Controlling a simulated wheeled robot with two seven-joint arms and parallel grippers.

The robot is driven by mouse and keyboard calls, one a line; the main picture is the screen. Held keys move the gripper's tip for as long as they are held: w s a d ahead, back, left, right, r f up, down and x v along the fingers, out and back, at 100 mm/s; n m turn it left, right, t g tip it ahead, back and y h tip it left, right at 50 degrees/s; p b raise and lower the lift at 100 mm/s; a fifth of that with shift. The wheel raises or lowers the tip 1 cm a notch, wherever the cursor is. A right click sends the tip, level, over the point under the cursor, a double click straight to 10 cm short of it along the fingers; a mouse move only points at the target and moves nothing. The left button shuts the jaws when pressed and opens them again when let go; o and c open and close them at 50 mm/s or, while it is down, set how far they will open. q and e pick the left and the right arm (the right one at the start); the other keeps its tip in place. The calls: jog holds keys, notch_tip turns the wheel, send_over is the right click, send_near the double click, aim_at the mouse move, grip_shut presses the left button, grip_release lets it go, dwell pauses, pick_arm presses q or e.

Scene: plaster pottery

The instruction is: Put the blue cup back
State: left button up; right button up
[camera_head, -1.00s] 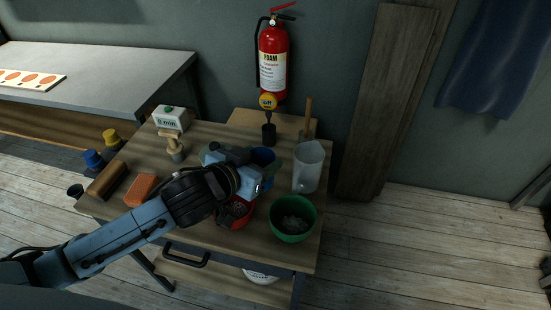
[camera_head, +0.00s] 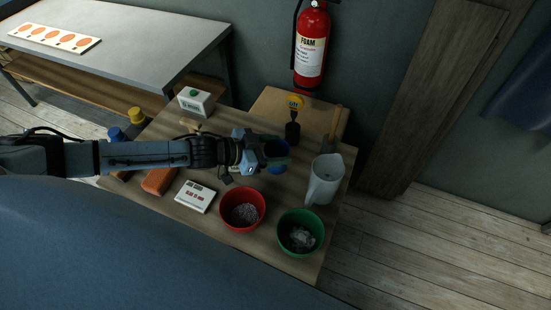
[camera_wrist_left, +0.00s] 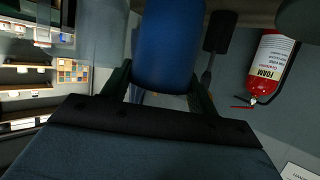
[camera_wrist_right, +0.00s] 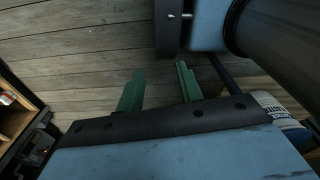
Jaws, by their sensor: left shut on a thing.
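The blue cup (camera_head: 278,150) is at the end of my left arm, over the back middle of the wooden table, partly hidden by the gripper. My left gripper (camera_head: 262,155) is shut on it. In the left wrist view the blue cup (camera_wrist_left: 167,45) fills the space between the two dark fingers. I cannot tell whether its base touches the table. My right gripper (camera_wrist_right: 160,80) shows only in its wrist view, open and empty, with floorboards behind its fingers.
A red bowl (camera_head: 242,226), green bowl (camera_head: 300,249) and clear pitcher (camera_head: 324,180) stand to the front and right.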

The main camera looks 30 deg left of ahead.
pick_arm(q)
jog(key=shift+f, duration=2)
jog(key=shift+f+b, duration=0.1)
jog(key=shift+b, duration=0.2)
jog(key=o, duration=1)
jog(key=shift+r, duration=0.2)
jog(key=v, duration=1.1)
jog(key=shift+s+a+r+p, duration=0.15)
jog(key=shift+s+a+p, duration=0.1)
jog(key=shift+a+p, duration=0.1)
